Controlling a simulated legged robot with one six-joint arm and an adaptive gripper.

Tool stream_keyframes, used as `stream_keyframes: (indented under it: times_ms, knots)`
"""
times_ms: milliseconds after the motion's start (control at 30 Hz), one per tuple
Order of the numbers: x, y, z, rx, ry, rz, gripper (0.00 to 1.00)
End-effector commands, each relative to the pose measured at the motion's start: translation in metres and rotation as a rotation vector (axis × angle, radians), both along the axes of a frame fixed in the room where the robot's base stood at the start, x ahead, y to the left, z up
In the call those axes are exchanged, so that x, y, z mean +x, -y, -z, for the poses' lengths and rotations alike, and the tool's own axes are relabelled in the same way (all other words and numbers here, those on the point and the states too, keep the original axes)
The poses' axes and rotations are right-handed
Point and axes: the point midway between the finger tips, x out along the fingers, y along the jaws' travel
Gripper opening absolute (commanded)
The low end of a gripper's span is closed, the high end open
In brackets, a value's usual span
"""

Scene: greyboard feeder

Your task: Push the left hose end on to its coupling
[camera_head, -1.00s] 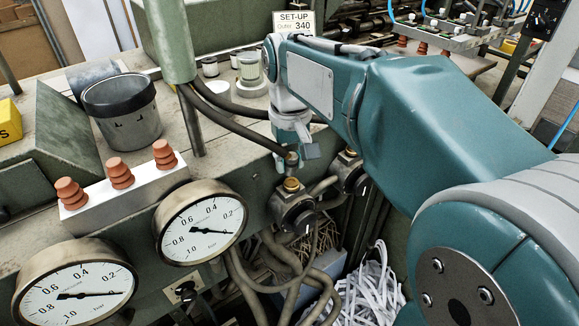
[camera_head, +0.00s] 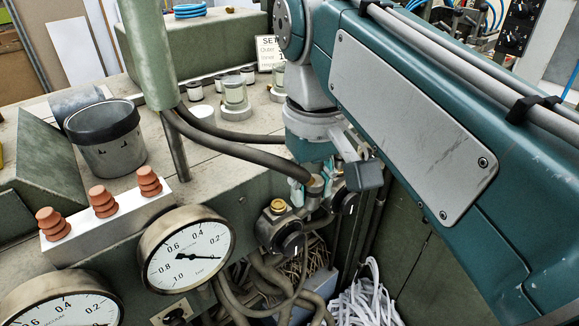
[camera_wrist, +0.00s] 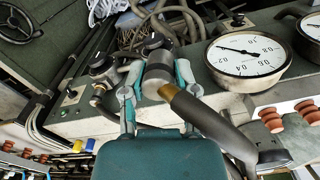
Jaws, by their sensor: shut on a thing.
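My gripper (camera_head: 312,184) is shut on the grey end of a dark hose (camera_head: 235,152), which runs from the green post at the left. In the wrist view the hose end (camera_wrist: 158,66) is a grey cylinder between my teal fingers (camera_wrist: 157,92), with a brass-coloured band where the hose bends away to lower right. In the head view the left coupling (camera_head: 278,206), with a brass top on a dark valve body, stands just left of and below the hose end. The hose end looks beside it, not over it. The right coupling (camera_head: 346,198) is partly hidden behind my gripper.
A second hose (camera_head: 235,130) passes behind my wrist. Pressure gauges (camera_head: 187,257) stand at the left, also in the wrist view (camera_wrist: 246,55). Orange-brown stoppers (camera_head: 104,201) and a dark-rimmed pot (camera_head: 105,138) are on the bench. Loose hoses and shredded paper (camera_head: 365,298) lie below.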

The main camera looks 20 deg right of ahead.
Motion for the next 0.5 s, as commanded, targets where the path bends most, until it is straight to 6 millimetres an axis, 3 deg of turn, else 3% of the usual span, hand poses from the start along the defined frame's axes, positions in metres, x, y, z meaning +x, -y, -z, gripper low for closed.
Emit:
stream_keyframes:
  times_ms: [333, 500]
  knots:
    - [0.004, 0.000, 0.001, -0.002, -0.002, 0.000, 0.00]
    - [0.038, 0.000, 0.013, -0.022, -0.007, 0.004, 0.00]
